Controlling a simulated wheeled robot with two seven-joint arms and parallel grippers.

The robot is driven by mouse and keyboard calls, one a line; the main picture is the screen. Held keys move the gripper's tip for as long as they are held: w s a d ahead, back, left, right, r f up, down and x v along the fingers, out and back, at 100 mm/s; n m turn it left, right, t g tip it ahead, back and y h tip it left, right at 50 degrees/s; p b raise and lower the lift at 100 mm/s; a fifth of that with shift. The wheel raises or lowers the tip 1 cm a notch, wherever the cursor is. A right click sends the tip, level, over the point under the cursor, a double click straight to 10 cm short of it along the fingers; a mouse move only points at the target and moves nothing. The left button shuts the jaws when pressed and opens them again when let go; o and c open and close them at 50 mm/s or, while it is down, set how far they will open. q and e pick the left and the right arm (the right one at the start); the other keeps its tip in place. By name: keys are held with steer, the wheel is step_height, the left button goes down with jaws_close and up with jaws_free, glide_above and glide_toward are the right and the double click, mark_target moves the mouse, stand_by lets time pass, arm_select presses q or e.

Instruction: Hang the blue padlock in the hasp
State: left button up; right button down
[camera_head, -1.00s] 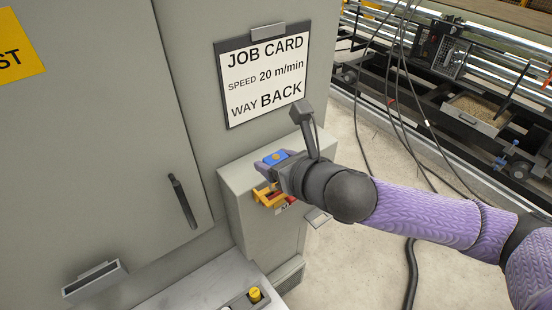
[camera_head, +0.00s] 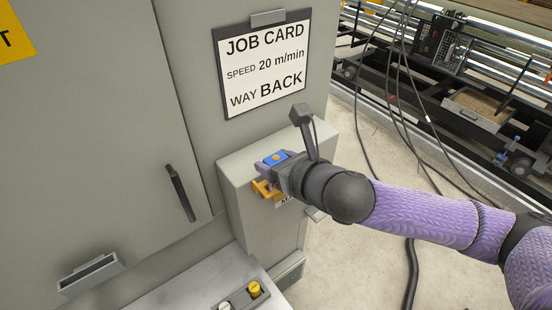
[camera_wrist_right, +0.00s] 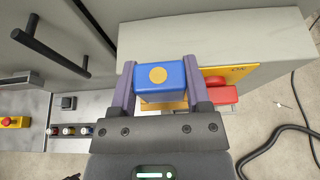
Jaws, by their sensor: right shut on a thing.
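The blue padlock (camera_head: 274,158) has a round yellow spot on its face. My right gripper (camera_head: 271,165) is shut on it, and the wrist view shows the padlock (camera_wrist_right: 160,79) between the two purple fingers. It is held at the front of a grey box on the cabinet. A yellow-orange part (camera_head: 266,190), which may be the hasp, shows just below the gripper, and a yellow plate (camera_wrist_right: 215,73) and a red part (camera_wrist_right: 222,92) lie right of it in the wrist view. The shackle is hidden, so I cannot tell whether it is in the hasp. My left gripper is out of view.
The grey box (camera_head: 236,180) sticks out below the job card (camera_head: 263,65). A cabinet handle (camera_head: 181,193) is to the left. A ledge with buttons (camera_head: 254,288) lies below. Cables (camera_head: 411,270) run over the floor at right.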

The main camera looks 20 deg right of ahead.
steer(key=shift+f+b, duration=0.7)
steer(key=shift+f, duration=0.5)
jaws_free()
steer(key=p+v, duration=0.3)
steer(key=v, duration=0.7)
